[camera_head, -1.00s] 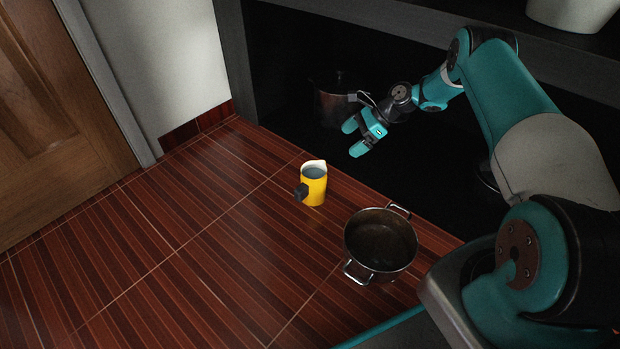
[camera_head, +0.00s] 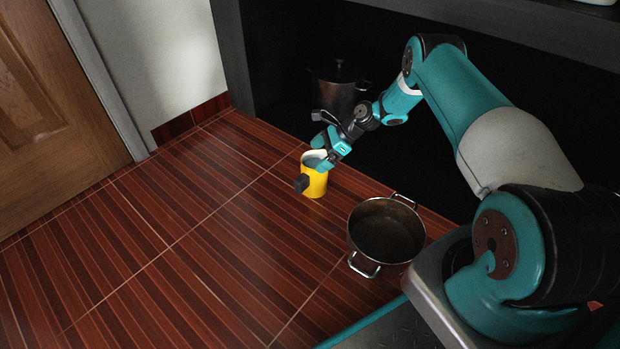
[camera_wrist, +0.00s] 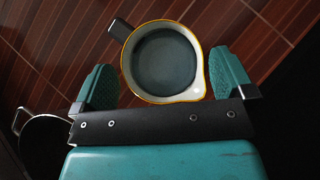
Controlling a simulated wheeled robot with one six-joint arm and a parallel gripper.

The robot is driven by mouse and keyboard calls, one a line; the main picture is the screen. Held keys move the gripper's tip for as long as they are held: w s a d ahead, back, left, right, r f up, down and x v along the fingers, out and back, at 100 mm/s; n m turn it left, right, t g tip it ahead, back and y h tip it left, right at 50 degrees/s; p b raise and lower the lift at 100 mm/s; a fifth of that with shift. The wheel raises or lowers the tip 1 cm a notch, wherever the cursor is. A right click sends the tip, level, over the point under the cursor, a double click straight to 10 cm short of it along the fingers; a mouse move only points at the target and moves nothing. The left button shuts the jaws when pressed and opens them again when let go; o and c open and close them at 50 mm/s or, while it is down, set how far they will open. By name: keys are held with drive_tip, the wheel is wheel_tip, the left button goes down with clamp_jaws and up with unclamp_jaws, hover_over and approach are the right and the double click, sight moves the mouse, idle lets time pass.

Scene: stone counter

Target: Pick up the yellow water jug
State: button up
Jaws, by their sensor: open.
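The yellow water jug (camera_head: 314,183) stands upright on the red-brown striped floor, with a dark handle on its left side. In the wrist view I look down into the jug (camera_wrist: 164,62); its pale inside, spout and yellow rim show, with the handle at upper left. My gripper (camera_head: 321,154) is over the top of the jug in the head view. In the wrist view my gripper (camera_wrist: 164,78) is open, with one teal finger to each side of the jug's rim and gaps visible between. The fingers hide part of the jug's top in the head view.
An open metal pot (camera_head: 386,231) with two handles stands on the floor right of the jug; its edge shows in the wrist view (camera_wrist: 43,145). A dark lidded pot (camera_head: 340,88) sits in the black recess behind. The floor to the left is clear.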

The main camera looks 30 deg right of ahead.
sight(314, 159)
drive_tip(key=x, duration=0.3)
drive_tip(key=shift+d+f+b, duration=0.1)
drive_tip(key=shift+f+b, duration=0.05)
drive_tip(key=shift+b, duration=0.2)
drive_tip(key=shift+c, duration=0.2)
drive_tip(key=c, duration=1.5)
drive_tip(key=shift+r, duration=0.2)
